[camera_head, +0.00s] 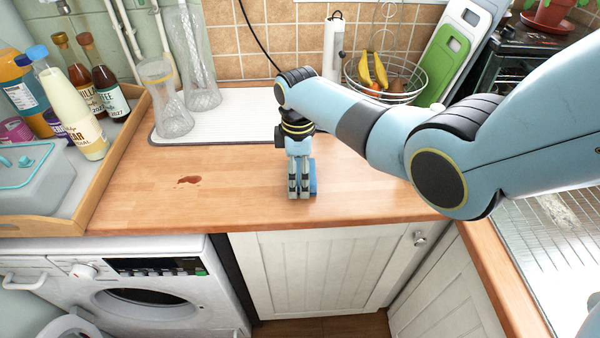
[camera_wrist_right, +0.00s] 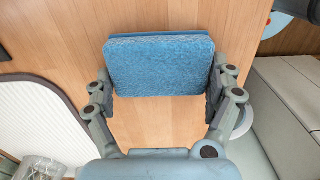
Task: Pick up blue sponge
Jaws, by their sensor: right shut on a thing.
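The blue sponge (camera_wrist_right: 160,64) is a flat rectangular block between the two fingers of my right gripper (camera_wrist_right: 163,85) in the right wrist view. Both fingers press on its short sides. In the head view my right gripper (camera_head: 300,190) points down at the wooden counter, shut on the sponge. Only a narrow blue strip of the sponge (camera_head: 312,178) shows there beside the fingers. I cannot tell whether the sponge touches the counter. My left gripper is in neither view.
A brown spill (camera_head: 189,180) lies on the counter (camera_head: 240,205) to the left. A white draining mat (camera_head: 235,112) with glass vessels is behind. A wooden tray (camera_head: 112,165) with bottles stands at the left. A wire fruit basket (camera_head: 408,82) is at the back. The counter's front edge is close.

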